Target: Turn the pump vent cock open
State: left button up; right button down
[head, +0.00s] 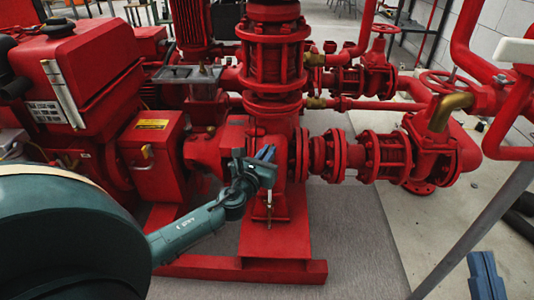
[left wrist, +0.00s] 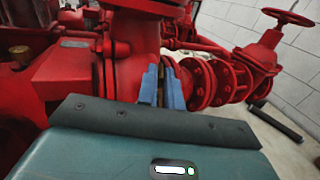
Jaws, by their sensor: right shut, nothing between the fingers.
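My left gripper (head: 265,153) is at the front of the red pump casing (head: 272,122), close to its surface. In the left wrist view its two blue fingers (left wrist: 162,88) point at the casing with a narrow gap between them. A thin brownish-grey strip shows in that gap; I cannot tell whether it is the vent cock or whether the fingers touch it. A small upright metal piece (head: 268,205) shows below the gripper in the head view. I cannot clearly make out the vent cock. My right gripper (head: 487,276) is shut and empty at the lower right, away from the pump.
A flanged red pipe (head: 375,157) runs right from the pump to a valve with a handwheel (head: 447,82). The red engine (head: 75,75) and a box with a yellow label (head: 152,155) stand left. The red base frame (head: 250,268) lies below. Grey floor (head: 365,265) is clear in front.

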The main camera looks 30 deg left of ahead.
pick_arm(q)
grip_shut()
jog(key=shift+w+d+n+g+y+p, duration=0.1)
jog(key=shift+d+n+g+y+p, duration=0.1)
jog(key=shift+n+g+y+p, duration=0.9)
jog(key=shift+w+d+n+g+y+p, duration=0.1)
jog(key=shift+d+n+g+y+p, duration=0.25)
jog(key=shift+n+y, duration=1.35)
pick_arm(e)
jog(key=shift+s+a+f+m+g+h, duration=0.1)
jog(key=shift+s+f+m+g+h, duration=0.2)
jog(key=shift+f+m+h, duration=0.3)
jog(key=shift+s+f+m+g+h, duration=0.2)
jog(key=shift+f+m+g+h, duration=0.15)
jog(key=shift+f, duration=0.4)
pick_arm(q)
jog(key=shift+a+m+y, duration=0.15)
jog(key=shift+m+y, duration=0.35)
jog(key=shift+o, duration=2.4)
grip_release()
jog(key=shift+s, duration=0.1)
